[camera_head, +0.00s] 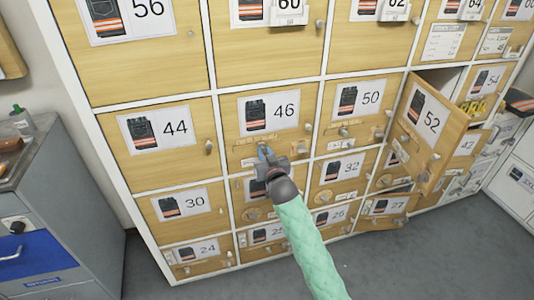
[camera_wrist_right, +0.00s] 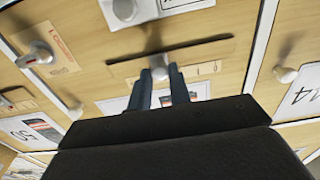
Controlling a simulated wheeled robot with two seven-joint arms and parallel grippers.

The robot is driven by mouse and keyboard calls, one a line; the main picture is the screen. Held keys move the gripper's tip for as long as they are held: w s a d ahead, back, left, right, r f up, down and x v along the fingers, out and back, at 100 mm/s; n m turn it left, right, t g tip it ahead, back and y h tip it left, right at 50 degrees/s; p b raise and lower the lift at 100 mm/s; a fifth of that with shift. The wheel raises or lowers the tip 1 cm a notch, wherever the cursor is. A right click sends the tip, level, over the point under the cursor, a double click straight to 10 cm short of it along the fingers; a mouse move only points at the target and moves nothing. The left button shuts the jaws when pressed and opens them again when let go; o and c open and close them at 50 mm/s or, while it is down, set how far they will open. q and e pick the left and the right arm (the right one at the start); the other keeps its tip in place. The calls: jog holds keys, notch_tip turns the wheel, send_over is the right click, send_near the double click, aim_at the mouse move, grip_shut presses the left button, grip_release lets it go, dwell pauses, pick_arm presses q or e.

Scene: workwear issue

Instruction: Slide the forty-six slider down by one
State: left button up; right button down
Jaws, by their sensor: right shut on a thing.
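The locker door marked 46 (camera_head: 284,112) is shut, in the second row of the head view. Its slider sits in a horizontal slot below the label. In the right wrist view, which is turned over, the slider's pale round knob (camera_wrist_right: 160,74) lies between my fingertips, by the dark slot (camera_wrist_right: 185,48). My right gripper (camera_head: 266,152) is shut on this knob, and its blue-grey fingers reach the door from below. The gripper partly hides the slider in the head view, and its exact setting on the printed scale (camera_wrist_right: 207,68) cannot be read. My left gripper is not in view.
The door marked 52 (camera_head: 428,125) stands open to the right. Round door knobs stick out, such as the one on door 44 (camera_head: 208,147). A grey cabinet (camera_head: 70,190) stands at the left. The grey floor (camera_head: 430,260) in front is clear.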

jog(key=c, duration=1.3)
grip_release()
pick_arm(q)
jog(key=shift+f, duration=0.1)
pick_arm(e)
jog(key=shift+s, duration=0.25)
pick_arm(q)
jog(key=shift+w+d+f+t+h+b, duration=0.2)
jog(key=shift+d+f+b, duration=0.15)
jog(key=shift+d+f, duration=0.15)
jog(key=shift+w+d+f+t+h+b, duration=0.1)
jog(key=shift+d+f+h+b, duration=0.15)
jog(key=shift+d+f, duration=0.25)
pick_arm(e)
jog(key=v, duration=0.7)
jog(key=shift+s, duration=0.15)
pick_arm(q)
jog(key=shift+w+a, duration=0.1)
pick_arm(e)
jog(key=shift+d, duration=0.1)
